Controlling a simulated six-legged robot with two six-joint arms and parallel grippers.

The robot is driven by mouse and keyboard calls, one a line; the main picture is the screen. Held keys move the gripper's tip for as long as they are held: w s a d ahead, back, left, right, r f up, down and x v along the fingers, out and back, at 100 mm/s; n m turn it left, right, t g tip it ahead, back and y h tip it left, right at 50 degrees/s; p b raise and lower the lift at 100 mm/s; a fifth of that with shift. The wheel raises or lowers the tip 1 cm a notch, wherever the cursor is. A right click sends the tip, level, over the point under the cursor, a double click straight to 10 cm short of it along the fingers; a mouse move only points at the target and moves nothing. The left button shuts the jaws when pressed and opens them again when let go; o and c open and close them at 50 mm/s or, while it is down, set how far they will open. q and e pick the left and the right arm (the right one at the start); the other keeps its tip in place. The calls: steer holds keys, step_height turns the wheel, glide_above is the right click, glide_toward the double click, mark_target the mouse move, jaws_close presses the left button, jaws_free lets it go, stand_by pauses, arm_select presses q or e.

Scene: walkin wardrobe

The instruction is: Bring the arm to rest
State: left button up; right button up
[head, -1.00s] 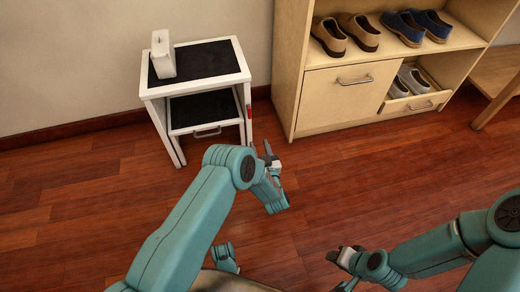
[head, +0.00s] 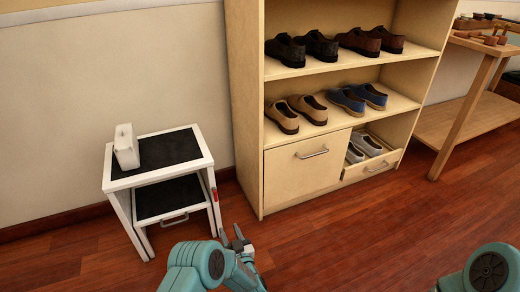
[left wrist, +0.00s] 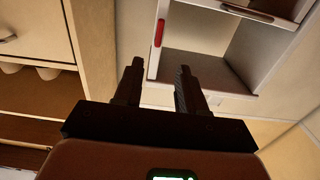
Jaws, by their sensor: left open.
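My left gripper (head: 236,238) is at the bottom middle of the head view, over the wooden floor. It is in front of and to the right of the white step stool (head: 206,160), apart from it. Its two fingers are spread, with nothing between them, in the left wrist view (left wrist: 156,82). Of my right arm only a teal joint shows at the lower right; the right gripper is out of view.
A white object (head: 125,148) stands on the stool's black top. A light wood shoe cabinet (head: 250,130) with several shoes stands at the wall. A wooden table (head: 457,115) is at the right. The floor (head: 340,240) before the cabinet is clear.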

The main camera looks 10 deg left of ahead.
arm_select(q)
steer(key=a+r+g+h+p, duration=0.1)
steer(key=a+r, duration=0.5)
steer(key=a, duration=0.2)
steer(key=s+d+f+m+g+h, duration=0.1)
steer(key=s+d+f+g+h, duration=0.3)
steer(key=s, duration=0.6)
steer(key=s+d+f+m+g+h+p, duration=0.15)
steer(key=s+d+g+h, duration=0.3)
steer(key=s, duration=0.55)
steer(key=s+d+f+m+g+h, duration=0.15)
steer(key=s+d+g+h, duration=0.35)
steer(key=s, duration=0.5)
steer(key=s+d+r+p, duration=0.1)
steer(key=s+r+p, duration=0.1)
steer(key=r+p, duration=1.6)
steer(key=s+d+r+p, duration=0.1)
steer(key=r+p, duration=1.7)
steer(key=p, duration=0.1)
steer(key=shift+s+d+y, duration=0.2)
steer(key=shift+s+y, duration=0.15)
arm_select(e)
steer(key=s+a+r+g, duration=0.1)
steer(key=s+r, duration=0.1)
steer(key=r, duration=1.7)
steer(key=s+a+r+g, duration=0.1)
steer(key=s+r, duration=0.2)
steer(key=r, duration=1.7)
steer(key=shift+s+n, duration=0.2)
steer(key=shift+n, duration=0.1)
